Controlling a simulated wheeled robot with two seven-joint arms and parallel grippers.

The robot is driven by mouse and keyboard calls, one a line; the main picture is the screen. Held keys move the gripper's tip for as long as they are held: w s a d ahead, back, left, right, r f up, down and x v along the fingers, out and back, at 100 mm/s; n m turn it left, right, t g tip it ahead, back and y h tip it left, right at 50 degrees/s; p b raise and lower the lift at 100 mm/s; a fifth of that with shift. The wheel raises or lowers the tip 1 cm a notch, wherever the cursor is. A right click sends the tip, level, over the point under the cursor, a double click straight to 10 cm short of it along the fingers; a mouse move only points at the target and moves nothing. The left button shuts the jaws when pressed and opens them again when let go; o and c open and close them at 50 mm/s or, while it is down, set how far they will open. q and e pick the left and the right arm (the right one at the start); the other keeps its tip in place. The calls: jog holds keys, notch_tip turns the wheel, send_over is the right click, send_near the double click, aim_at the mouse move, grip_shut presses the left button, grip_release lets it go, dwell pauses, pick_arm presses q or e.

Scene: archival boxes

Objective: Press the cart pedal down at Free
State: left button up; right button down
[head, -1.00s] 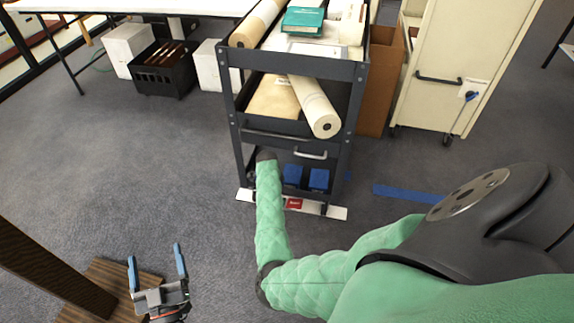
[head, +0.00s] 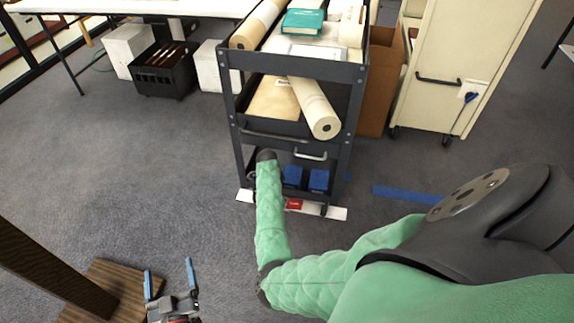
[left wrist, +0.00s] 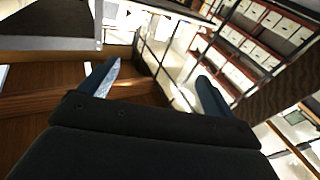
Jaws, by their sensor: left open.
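The dark metal cart (head: 352,75) stands in the middle of the head view. A small red piece (head: 294,204) with pale marks, perhaps the pedal or its label, shows at the cart's foot by a white strip (head: 333,213). The marks are too small to read, and I cannot tell whether a pedal is up or down. My green right arm reaches to the cart's lower left; its dark wrist end is beside the bottom shelf and its gripper is hidden. My left gripper (head: 168,269) is open and empty at lower left, well apart from the cart.
Two blue boxes (head: 318,180) sit on the cart's bottom shelf, and a paper roll (head: 315,108) sticks out above. A cream cabinet (head: 455,60) stands right. A brown wooden post (head: 50,265) is near my left gripper. Carpet left of the cart is clear.

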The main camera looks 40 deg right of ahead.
pick_arm(q)
jog(key=s+f+g+y+p, duration=0.1)
jog(key=s+f+g, duration=0.2)
jog(key=f, duration=1)
jog(key=shift+g, duration=0.8)
jog(key=shift+r, duration=0.35)
